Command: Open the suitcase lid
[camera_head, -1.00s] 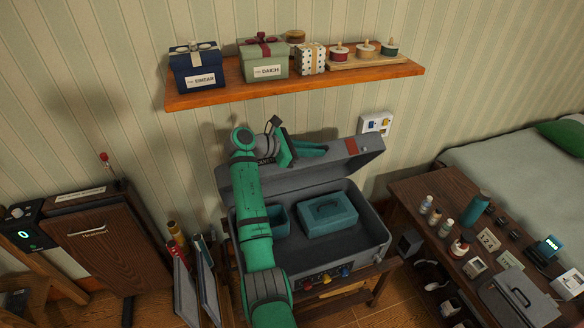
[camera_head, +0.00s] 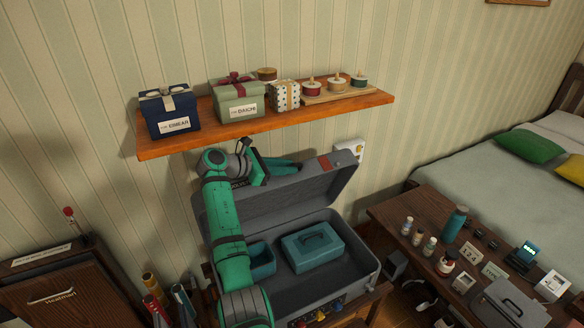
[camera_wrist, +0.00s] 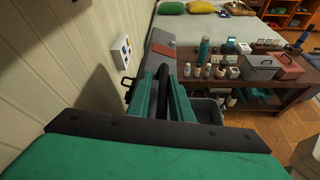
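The grey suitcase (camera_head: 362,272) stands with its lid (camera_head: 300,198) raised, tilted up near the wall. A red-brown patch marks the lid's right end; the lid also shows in the wrist view (camera_wrist: 160,38). Inside the base are a teal case with a handle (camera_head: 312,248) and an open teal bin (camera_head: 262,262). My gripper (camera_head: 285,165) is at the lid's upper edge, fingers pointing right. In the wrist view its teal fingers (camera_wrist: 164,100) are apart, with a dark bar between them. I cannot tell whether they touch it.
A wall switch plate (camera_head: 350,150) is right of the lid. A low table (camera_head: 400,213) with bottles and a grey box stands right, before the bed (camera_head: 450,165).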

